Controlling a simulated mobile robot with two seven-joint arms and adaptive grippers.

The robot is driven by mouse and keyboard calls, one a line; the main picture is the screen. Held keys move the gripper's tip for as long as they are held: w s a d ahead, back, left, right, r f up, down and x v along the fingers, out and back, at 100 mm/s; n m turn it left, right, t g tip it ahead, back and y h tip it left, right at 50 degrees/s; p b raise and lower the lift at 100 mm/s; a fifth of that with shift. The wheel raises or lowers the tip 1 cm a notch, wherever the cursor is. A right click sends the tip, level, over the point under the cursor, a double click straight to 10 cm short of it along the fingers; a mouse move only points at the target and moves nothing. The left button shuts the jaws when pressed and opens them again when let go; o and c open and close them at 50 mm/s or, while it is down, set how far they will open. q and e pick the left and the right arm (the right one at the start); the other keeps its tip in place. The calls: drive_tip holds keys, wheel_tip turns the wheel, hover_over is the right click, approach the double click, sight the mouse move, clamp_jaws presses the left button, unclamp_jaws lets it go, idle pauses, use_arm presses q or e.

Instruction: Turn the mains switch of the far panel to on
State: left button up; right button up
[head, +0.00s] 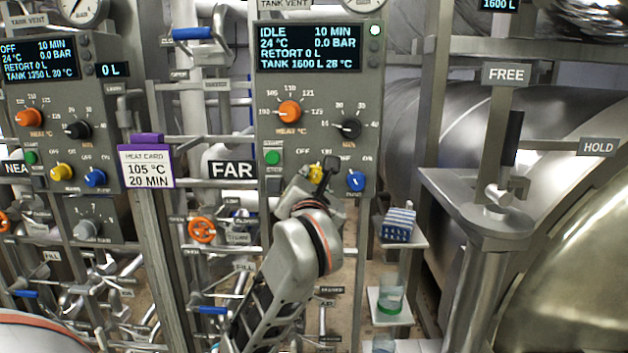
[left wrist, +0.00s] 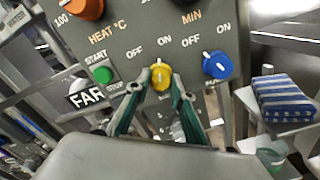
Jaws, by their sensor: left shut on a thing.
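The far panel (head: 262,135) is a grey box with a FAR sign (head: 233,170) to its left. Its lit display (head: 308,47) reads IDLE, 10 MIN, 24 °C, 0.0 BAR. The yellow switch (left wrist: 160,76) sits at the panel's lower middle, between OFF and ON labels. Its white mark points about straight up in the tilted left wrist view, seemingly leaning to the ON side. My left gripper (head: 322,172) is at this switch. In the left wrist view its two fingers (left wrist: 160,92) are closed on the switch's sides. The gripper hides part of the switch in the head view. My right gripper is not in view.
A blue knob (head: 355,181) is just right of the yellow one, and a green start button (head: 272,157) is to the left. The near panel (head: 108,135) displays OFF. A heat card (head: 146,167) stands between the panels. A striped cloth (head: 398,224) lies on a shelf at right.

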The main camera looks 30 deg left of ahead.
use_arm(q)
drive_tip(key=shift+m, duration=1.1)
drive_tip(key=shift+f, duration=0.1)
drive_tip(key=o, duration=1.1)
drive_tip(key=shift+s, duration=0.1)
drive_tip(key=v, duration=0.7)
drive_tip(key=shift+d, duration=0.15)
drive_tip(key=shift+s, duration=0.1)
